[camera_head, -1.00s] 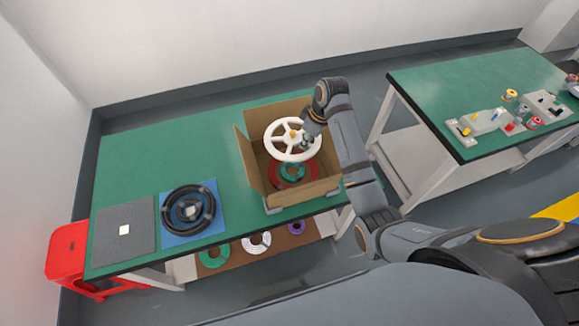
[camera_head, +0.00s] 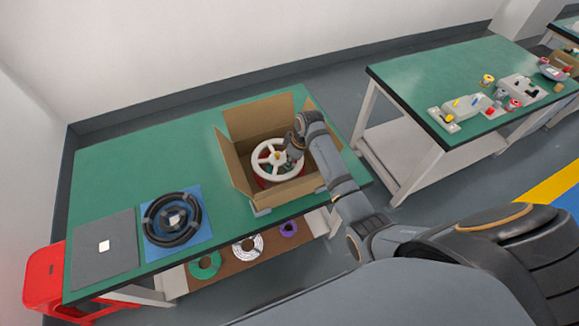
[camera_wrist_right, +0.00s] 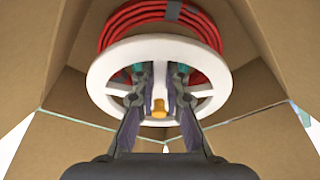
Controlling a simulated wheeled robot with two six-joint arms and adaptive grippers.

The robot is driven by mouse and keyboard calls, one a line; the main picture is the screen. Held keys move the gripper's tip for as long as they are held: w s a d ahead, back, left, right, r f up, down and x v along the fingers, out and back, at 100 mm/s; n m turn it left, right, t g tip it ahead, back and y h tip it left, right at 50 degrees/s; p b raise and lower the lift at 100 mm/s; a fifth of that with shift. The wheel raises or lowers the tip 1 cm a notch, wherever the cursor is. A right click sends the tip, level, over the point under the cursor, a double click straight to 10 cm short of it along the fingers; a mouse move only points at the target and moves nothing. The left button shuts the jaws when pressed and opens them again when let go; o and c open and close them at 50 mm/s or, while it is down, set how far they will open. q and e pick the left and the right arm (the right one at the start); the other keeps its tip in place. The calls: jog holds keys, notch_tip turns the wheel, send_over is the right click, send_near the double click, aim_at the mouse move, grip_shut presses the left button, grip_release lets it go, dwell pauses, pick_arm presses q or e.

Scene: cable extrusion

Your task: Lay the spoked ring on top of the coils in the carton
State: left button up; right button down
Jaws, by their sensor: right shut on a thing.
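The white spoked ring (camera_head: 268,172) is inside the open carton (camera_head: 241,179), over the coils. My right gripper (camera_head: 291,163) reaches down into the carton and is shut on the ring. In the right wrist view the fingers (camera_wrist_right: 159,92) hold the ring (camera_wrist_right: 104,78) near its yellow hub piece (camera_wrist_right: 159,108). A red coil (camera_wrist_right: 150,18) shows behind the ring. Bits of green show between the spokes. I cannot tell whether the ring touches the coils. My left gripper is not in view.
The carton's raised flaps (camera_head: 258,116) surround the opening. A black coil (camera_head: 172,219) on a blue mat and a grey panel (camera_head: 104,247) lie left on the green table (camera_head: 130,165). Coils (camera_head: 205,265) sit on the lower shelf. Another table (camera_head: 420,80) stands right.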

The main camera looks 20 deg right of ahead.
notch_tip(320, 180, down, 3)
jog(key=shift+f, duration=0.2)
jog(key=shift+f, duration=0.3)
jog(key=shift+s+f, duration=0.15)
jog(key=shift+f, duration=0.1)
jog(key=c, duration=1.4)
grip_release()
jog(key=shift+f, duration=0.15)
jog(key=shift+r, duration=0.35)
jog(key=v, duration=1.2)
jog(key=shift+r, duration=0.4)
